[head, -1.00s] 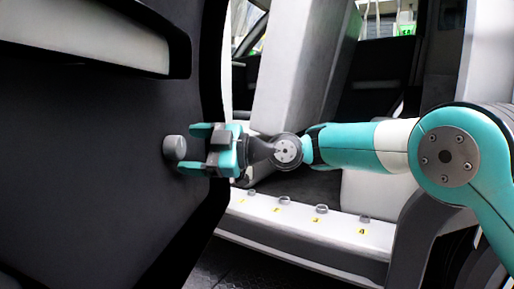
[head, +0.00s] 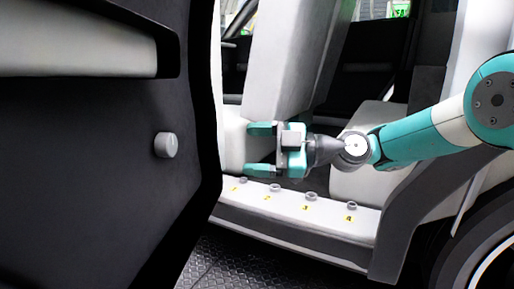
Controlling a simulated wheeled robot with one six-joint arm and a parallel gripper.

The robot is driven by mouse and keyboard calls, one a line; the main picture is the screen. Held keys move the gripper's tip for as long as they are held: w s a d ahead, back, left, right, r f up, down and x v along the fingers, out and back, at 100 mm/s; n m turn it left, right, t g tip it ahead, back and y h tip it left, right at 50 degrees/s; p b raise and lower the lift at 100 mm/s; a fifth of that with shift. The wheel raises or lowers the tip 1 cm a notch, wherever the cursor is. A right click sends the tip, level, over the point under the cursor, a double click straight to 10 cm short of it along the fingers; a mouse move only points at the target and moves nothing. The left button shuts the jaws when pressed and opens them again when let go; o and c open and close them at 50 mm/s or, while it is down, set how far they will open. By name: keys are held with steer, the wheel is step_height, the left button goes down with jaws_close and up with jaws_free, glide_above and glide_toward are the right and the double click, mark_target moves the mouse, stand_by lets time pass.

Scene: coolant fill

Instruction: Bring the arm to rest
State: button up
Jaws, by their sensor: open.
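My gripper (head: 262,150) is at the middle of the head view, with teal fingers spread apart and nothing between them. It points left, in front of the pale seat and above the white sill. My teal and white arm (head: 420,135) reaches in from the right. A grey round knob (head: 166,145) sits on the dark door panel (head: 95,200) to the left, apart from the fingers.
The white sill (head: 330,222) below my gripper carries several small grey rings beside yellow labels numbered 1 to 4. A pale seat (head: 285,60) stands behind the gripper. A wheel (head: 490,265) is at the lower right. Dark patterned floor (head: 235,262) lies below the sill.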

steer(key=s+d+r+m+h+p, duration=0.4)
steer(key=s+r+m+h+p, duration=0.3)
steer(key=s+p, duration=0.25)
steer(key=s+d+r+m+h+p, duration=0.3)
steer(key=s+d+m+h+p, duration=0.4)
steer(key=s+d+m+p, duration=0.85)
step_height(320, 180, up, 37)
steer(key=s+n+p, duration=0.2)
steer(key=p, duration=3)
steer(key=shift+s+d, duration=0.15)
steer(key=shift+d, duration=0.05)
